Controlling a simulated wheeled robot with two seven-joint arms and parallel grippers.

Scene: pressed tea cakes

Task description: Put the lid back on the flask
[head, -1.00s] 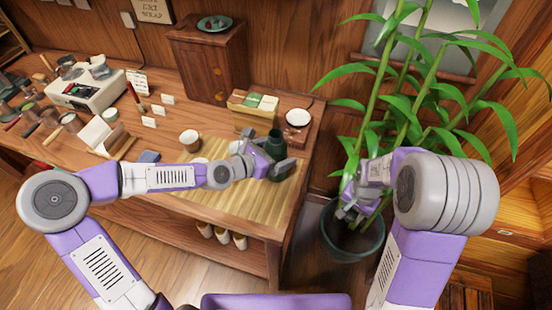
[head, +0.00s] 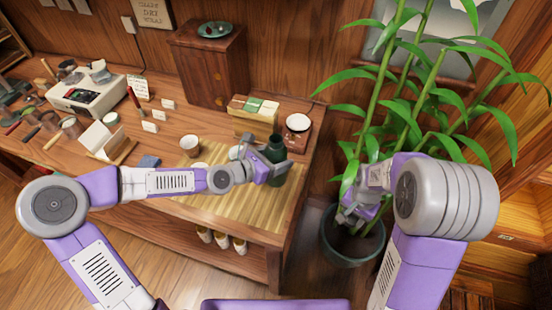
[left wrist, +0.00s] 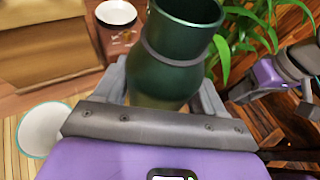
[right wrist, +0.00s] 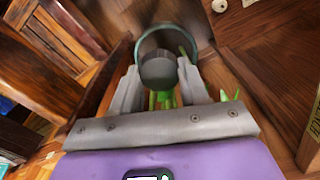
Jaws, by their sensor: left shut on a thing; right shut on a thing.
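The dark green flask (head: 276,150) stands upright on the bamboo mat at the right end of the table. Its open mouth faces up in the left wrist view (left wrist: 180,55), with no lid on it. My left gripper (head: 268,170) is shut on the flask's body, with a finger on each side. My right gripper (head: 360,212) is over the plant pot, to the right of the table. It is shut on a dark grey round piece (right wrist: 158,70), which looks like the lid. This piece is hard to make out in the head view.
A potted plant (head: 400,110) with long leaves rises beside my right arm; its pot (head: 350,250) is below the gripper. A white cup (head: 190,145), a box (head: 252,115) and a white dish (head: 298,122) stand near the flask. The mat's front (head: 250,210) is clear.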

